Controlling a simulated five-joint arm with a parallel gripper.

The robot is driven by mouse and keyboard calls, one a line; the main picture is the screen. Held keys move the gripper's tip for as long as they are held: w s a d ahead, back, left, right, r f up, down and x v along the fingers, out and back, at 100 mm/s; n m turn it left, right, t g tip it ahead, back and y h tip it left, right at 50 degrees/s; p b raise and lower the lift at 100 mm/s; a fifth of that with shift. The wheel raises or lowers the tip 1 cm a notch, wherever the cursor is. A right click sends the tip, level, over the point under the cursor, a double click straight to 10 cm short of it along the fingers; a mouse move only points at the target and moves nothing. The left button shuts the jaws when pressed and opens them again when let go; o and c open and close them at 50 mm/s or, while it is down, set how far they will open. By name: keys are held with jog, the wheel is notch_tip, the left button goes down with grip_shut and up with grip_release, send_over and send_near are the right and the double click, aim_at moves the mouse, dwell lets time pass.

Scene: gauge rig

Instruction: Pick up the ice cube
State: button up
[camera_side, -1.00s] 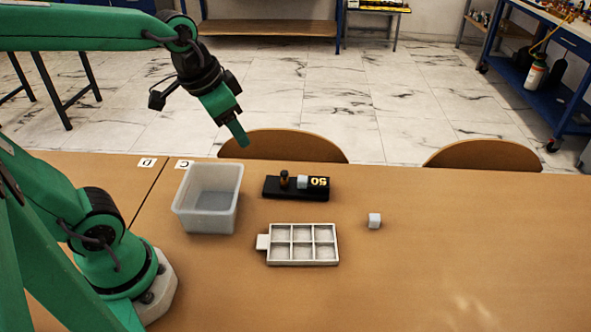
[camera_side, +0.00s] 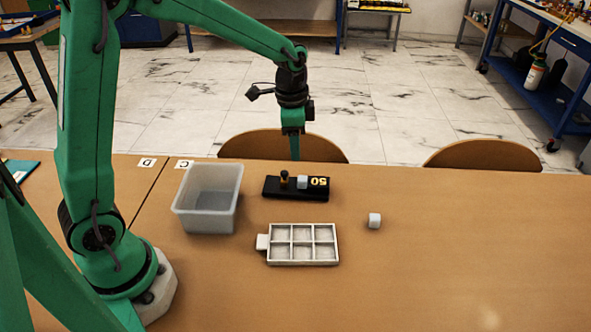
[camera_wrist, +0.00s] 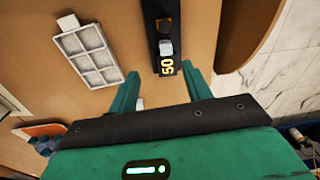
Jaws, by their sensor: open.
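A small pale ice cube (camera_side: 374,220) sits alone on the table, right of the white tray. In the wrist view a pale cube (camera_wrist: 140,103) shows partly, low beside the left finger. A second pale cube (camera_side: 302,182) rests on the black block (camera_side: 270,188) marked 50; it also shows in the wrist view (camera_wrist: 166,47). My gripper (camera_side: 295,155) hangs pointing down, above and behind the black block in the side view. In the wrist view its two fingers (camera_wrist: 162,70) are spread, with nothing between them.
A white six-compartment tray (camera_side: 304,245) looks empty. A translucent bin (camera_side: 208,213) stands left of the block. A small brown knob (camera_side: 284,178) rises from the block. Two chair backs (camera_side: 483,155) stand behind the far table edge. The table right of the lone cube is clear.

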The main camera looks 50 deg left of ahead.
jog(key=m, duration=0.1)
send_over(302, 178)
jog(key=shift+g, duration=0.4)
notch_tip(302, 178, down, 4)
jog(key=shift+w+f, duration=0.1)
jog(key=shift+f, duration=0.05)
jog(key=shift+f, duration=0.1)
jog(key=shift+f, duration=1.2)
jog(key=shift+f, duration=0.1)
jog(key=shift+f, duration=2.5)
grip_shut()
